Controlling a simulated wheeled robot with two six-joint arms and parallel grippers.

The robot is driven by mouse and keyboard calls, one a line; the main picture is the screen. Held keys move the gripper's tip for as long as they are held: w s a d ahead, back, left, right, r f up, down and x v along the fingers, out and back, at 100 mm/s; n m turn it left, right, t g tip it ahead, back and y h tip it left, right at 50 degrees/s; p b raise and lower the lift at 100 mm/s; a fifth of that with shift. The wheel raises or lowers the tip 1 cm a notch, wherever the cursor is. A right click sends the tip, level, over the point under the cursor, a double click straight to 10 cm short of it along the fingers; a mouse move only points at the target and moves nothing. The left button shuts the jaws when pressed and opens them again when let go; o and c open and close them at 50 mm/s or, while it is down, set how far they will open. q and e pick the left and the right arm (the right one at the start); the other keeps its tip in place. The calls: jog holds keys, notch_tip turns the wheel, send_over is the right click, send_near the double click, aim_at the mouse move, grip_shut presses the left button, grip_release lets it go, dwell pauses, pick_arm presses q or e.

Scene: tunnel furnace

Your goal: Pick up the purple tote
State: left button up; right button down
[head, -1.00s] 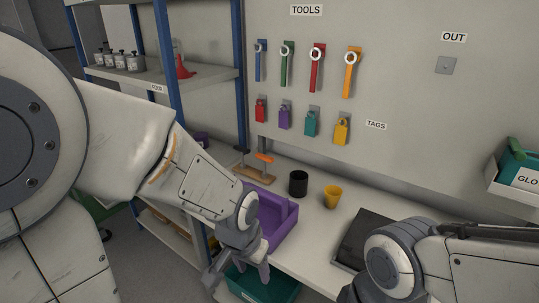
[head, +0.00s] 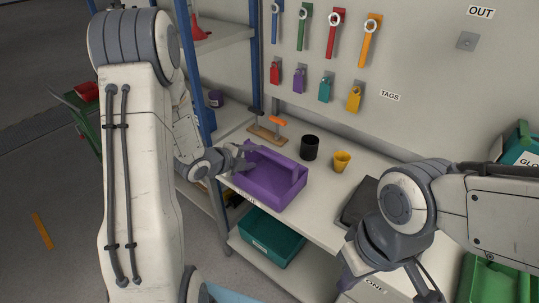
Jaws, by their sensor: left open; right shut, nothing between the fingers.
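The purple tote (head: 283,190) is an open box with a raised handle side, standing on the white bench near its front edge. My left gripper (head: 243,158) is open at the left end of the tote, with its fingers close to the tote's rim. I cannot tell whether they touch it. My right gripper (head: 388,256) is shut and empty, low at the right near the bench front, and its fingertips are partly hidden.
A black cup (head: 310,148) and yellow cup (head: 341,161) stand right of the tote. A wooden board (head: 262,137) with an orange-handled tool lies behind it. A dark tray (head: 359,203) is by my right arm. A teal bin (head: 270,238) sits below the bench.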

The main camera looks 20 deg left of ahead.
aim_at(268, 154)
pick_arm(q)
jog(key=b+x, duration=0.2)
jog(key=x, duration=0.6)
jog(key=shift+f+b, duration=0.15)
jog(key=shift+b, duration=0.15)
jog(key=shift+w+d+f+b, duration=0.1)
jog(key=shift+w+b, duration=0.1)
jog(key=shift+w, duration=0.1)
jog(key=shift+w+d+f+b, duration=0.1)
jog(key=shift+w+d+b, duration=0.1)
jog(key=shift+w, duration=0.15)
grip_shut()
jog(key=shift+r, duration=0.1)
dwell(0.5)
jog(key=shift+r+p, duration=0.95)
jog(key=shift+r, duration=0.4)
jog(key=shift+f, duration=0.15)
jog(key=shift+a, duration=0.15)
